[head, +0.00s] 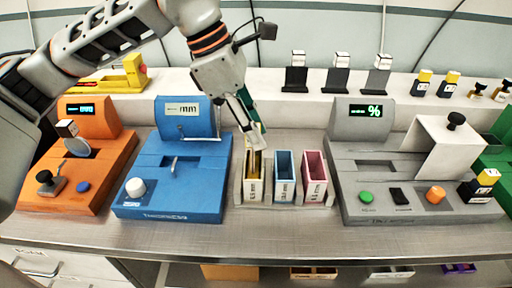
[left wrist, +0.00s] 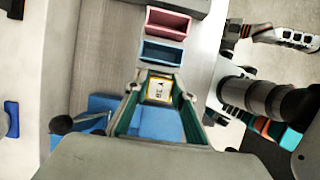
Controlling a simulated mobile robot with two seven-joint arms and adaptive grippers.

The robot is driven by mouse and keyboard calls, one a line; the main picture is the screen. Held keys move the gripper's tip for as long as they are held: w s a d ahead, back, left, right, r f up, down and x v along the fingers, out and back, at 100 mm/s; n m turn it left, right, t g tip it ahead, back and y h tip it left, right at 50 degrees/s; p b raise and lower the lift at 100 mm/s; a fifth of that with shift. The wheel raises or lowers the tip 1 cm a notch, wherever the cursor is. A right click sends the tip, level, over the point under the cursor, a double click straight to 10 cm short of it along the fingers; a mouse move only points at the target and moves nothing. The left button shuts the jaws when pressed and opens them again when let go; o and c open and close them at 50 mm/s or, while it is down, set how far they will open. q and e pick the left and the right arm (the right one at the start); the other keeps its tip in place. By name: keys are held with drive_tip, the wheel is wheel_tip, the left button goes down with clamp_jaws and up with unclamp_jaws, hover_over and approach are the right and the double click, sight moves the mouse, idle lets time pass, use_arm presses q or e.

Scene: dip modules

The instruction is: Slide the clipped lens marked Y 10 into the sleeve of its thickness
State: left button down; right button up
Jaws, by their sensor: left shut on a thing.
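My left gripper (head: 252,136) reaches down from above to the yellow sleeve (head: 254,183), the leftmost of three sleeves in a pale rack. It is shut on the clipped lens, whose yellow-and-white clip (left wrist: 158,90) shows between the fingers in the left wrist view; its mark is too small to read surely. The lens is hidden, so I cannot tell how far it is inside the sleeve. The blue sleeve (head: 285,178) is in the middle and the pink sleeve (head: 316,178) at the right. Their front labels are too small to read surely.
A blue thickness gauge (head: 182,180) marked mm stands close left of the rack, and a grey percent meter (head: 390,185) close right. An orange instrument (head: 90,175) is at far left. Several clipped pieces stand on the back shelf (head: 320,105). The bench front strip (head: 280,242) is clear.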

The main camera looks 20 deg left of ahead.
use_arm(q)
drive_tip(key=shift+f, duration=2.25)
drive_tip(key=shift+f+b, duration=0.2)
drive_tip(key=shift+b, duration=0.1)
drive_tip(key=c, duration=1.7)
unclamp_jaws()
drive_tip(key=shift+a+r, duration=0.15)
drive_tip(key=shift+r, duration=0.45)
drive_tip(key=p+v, duration=0.1)
drive_tip(key=v, duration=1)
drive_tip(key=shift+s, duration=0.1)
